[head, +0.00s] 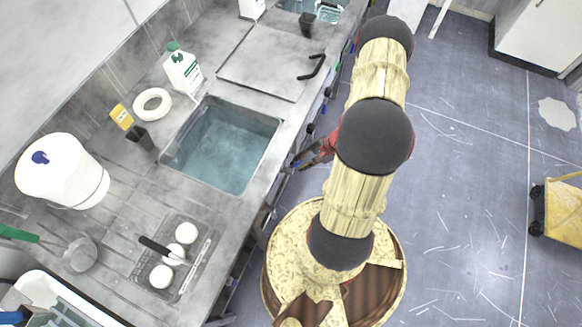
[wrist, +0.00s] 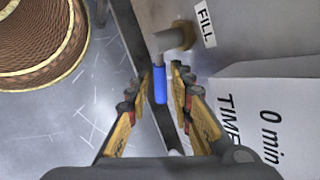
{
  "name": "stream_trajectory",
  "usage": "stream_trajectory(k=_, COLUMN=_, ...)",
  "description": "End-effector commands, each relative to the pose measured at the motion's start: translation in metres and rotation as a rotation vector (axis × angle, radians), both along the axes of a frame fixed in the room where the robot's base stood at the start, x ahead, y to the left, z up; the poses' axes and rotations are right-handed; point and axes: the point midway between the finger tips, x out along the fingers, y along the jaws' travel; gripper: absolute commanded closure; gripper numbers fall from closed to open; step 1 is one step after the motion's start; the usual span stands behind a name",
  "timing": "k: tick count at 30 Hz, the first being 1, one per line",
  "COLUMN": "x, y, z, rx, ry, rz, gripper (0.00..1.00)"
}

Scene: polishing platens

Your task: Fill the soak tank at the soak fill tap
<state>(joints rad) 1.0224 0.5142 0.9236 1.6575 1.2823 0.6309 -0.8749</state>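The soak fill tap (wrist: 168,40) shows in the wrist view as a grey pipe with a brass fitting and a blue lever (wrist: 160,84) pointing down the picture. A FILL label (wrist: 205,26) is beside it. My gripper (wrist: 160,76) is open, with one finger on each side of the blue lever and narrow gaps showing. In the head view the gripper is at the bench's front side, largely hidden by my arm. A sunken basin (head: 222,148) in the bench, apparently the soak tank, holds blue-green water below its rim. The tap's outlet flow cannot be made out.
A sign reading TIME and 0 min (wrist: 262,118) is right of the gripper. On the bench are a white canister (head: 62,172), a bottle (head: 183,72), a white ring (head: 152,104) and a wire rack with white discs (head: 172,258). A yellow cart (head: 562,212) stands right; open floor lies between.

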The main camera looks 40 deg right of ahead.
Motion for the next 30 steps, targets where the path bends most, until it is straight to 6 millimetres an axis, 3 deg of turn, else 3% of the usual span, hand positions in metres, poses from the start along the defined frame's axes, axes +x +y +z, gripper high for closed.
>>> stream_trajectory(k=7, x=0.013, y=0.013, z=-0.027, rx=0.000, ry=-0.001, rz=0.002, gripper=0.78)
stream_trajectory(k=19, x=0.016, y=0.016, z=-0.031, rx=0.001, ry=-0.001, rz=0.001, gripper=0.78)
stream_trajectory(k=30, x=0.016, y=0.016, z=-0.031, rx=0.001, ry=-0.001, rz=0.001, gripper=0.99)
